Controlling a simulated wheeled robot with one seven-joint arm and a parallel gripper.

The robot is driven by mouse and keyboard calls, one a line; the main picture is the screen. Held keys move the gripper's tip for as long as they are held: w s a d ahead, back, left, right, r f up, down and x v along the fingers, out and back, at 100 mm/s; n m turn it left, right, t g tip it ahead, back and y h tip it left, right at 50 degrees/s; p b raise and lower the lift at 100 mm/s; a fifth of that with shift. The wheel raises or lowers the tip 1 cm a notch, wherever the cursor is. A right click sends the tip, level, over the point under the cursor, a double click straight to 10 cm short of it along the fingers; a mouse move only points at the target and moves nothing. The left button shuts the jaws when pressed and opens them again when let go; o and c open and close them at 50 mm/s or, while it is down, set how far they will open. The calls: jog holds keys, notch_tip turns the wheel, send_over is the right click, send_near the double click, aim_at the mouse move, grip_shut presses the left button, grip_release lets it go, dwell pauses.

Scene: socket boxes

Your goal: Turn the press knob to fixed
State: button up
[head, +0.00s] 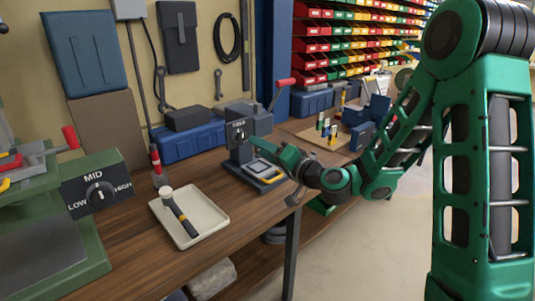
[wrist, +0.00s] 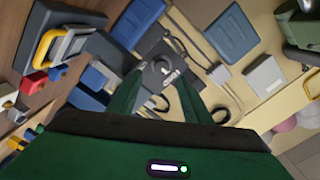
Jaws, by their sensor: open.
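The press (head: 268,186) stands at the middle of the bench, with a dark base and a yellow-edged grey part on it. Its dark panel carries the press knob (head: 240,136); the lettering is too small to read surely. In the wrist view the knob (wrist: 162,67) is a round dial with a light pointer mark, seen between my fingertips. My gripper (head: 256,148) is open, its fingers pointing at the panel from the right. In the wrist view its two green fingers (wrist: 160,77) lie either side of the knob; I cannot tell whether they touch it.
A green machine (head: 85,245) at the left has another knob (head: 100,193), marked LOW, MID, HIGH. A cream tray (head: 205,237) holds a hammer (head: 180,213). A blue toolbox (head: 185,142) stands behind, and a red-handled lever (head: 286,82) rises near the press.

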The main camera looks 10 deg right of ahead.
jog(key=v, duration=0.3)
jog(key=shift+a, duration=0.1)
